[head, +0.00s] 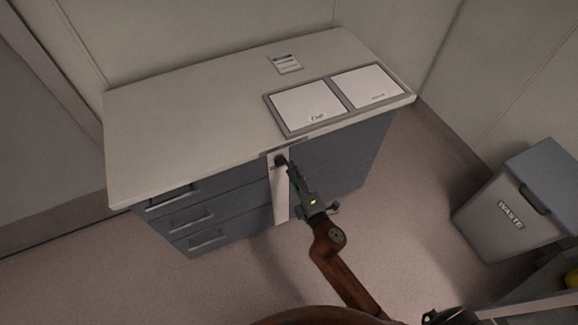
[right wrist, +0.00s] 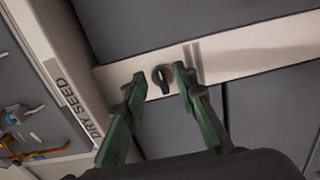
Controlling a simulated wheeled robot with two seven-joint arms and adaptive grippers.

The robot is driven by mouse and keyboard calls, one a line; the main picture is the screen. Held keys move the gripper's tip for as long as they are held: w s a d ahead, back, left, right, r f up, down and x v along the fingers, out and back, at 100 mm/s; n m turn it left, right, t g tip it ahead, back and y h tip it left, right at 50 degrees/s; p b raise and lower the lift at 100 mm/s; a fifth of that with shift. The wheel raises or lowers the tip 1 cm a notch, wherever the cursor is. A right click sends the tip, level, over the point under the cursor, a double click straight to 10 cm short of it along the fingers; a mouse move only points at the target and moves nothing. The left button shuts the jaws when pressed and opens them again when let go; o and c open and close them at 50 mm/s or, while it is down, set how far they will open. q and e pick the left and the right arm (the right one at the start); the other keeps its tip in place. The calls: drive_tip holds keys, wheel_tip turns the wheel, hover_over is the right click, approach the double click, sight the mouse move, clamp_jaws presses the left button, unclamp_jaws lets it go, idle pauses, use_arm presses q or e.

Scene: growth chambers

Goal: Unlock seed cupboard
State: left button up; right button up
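The grey cupboard (head: 340,165) stands under a pale worktop, with a white vertical strip (head: 279,190) on its front. In the right wrist view the strip (right wrist: 240,55) carries a small dark key or turn-knob (right wrist: 161,79). My right gripper (head: 283,163) reaches the top of this strip. In the right wrist view its green fingers (right wrist: 160,84) are apart, one on each side of the knob, with visible gaps. It holds nothing that I can see. In the head view the gripper mostly hides the knob. My left gripper is not in view.
Several drawers (head: 195,218) with bar handles are left of the strip. Two framed white panels (head: 308,104) and a small card (head: 285,63) lie on the worktop (head: 190,110). A grey WASTE bin (head: 505,215) stands at right. A DRY SEED label (right wrist: 75,115) shows in the wrist view.

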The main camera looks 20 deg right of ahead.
drive_tip(key=s, duration=0.9)
drive_tip(key=shift+d, duration=0.15)
